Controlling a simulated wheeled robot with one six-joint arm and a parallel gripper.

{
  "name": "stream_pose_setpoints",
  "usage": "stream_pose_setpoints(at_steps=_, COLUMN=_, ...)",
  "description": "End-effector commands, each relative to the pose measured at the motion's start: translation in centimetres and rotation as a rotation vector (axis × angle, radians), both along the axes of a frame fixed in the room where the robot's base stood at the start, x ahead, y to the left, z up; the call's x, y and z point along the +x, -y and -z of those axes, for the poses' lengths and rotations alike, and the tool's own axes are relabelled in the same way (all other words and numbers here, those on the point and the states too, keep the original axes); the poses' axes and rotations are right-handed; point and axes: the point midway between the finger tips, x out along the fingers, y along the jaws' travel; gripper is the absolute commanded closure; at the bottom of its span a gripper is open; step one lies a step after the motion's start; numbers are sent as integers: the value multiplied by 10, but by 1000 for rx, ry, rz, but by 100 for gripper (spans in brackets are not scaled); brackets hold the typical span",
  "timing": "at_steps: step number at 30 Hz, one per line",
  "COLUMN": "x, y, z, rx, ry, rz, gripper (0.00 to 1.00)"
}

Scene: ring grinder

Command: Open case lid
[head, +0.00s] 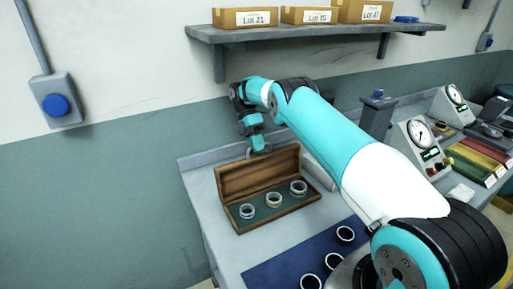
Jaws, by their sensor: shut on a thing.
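The wooden case (270,213) stands on the left part of the grey workbench, with several metal rings on its green lining. Its lid (257,174) is raised, standing up along the back edge of the case. My gripper (259,150) is at the top edge of the lid, reaching down from above and behind it. It is shut on the lid's upper edge or a fitting there; the fingertips are small, and the exact grip is hard to make out.
A blue mat (285,268) with several dark-edged rings lies in front of the case. A shelf (310,31) with labelled boxes hangs above. Gauges (417,134) and coloured folders (478,158) stand at the right. My arm spans the middle and hides part of the bench.

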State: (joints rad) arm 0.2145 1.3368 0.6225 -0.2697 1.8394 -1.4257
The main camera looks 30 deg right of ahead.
Motion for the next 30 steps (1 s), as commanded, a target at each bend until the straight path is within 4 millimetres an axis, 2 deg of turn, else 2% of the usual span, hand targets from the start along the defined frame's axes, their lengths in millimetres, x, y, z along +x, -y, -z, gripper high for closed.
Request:
stream_pose_setpoints(at_steps=9, x=-2, y=4, z=2, rx=5, ry=-6, rz=-1, gripper=100)
stream_pose_setpoints(at_steps=10, x=-2, y=5, z=2, rx=5, ry=-6, rz=0, gripper=85)
stream_pose_setpoints(at_steps=13, x=-2, y=5, z=2, rx=4, ry=-5, rz=2, gripper=62)
stream_pose_setpoints(at_steps=30, x=-4, y=-7, z=-7, rx=34, ry=51, rz=26, gripper=62)
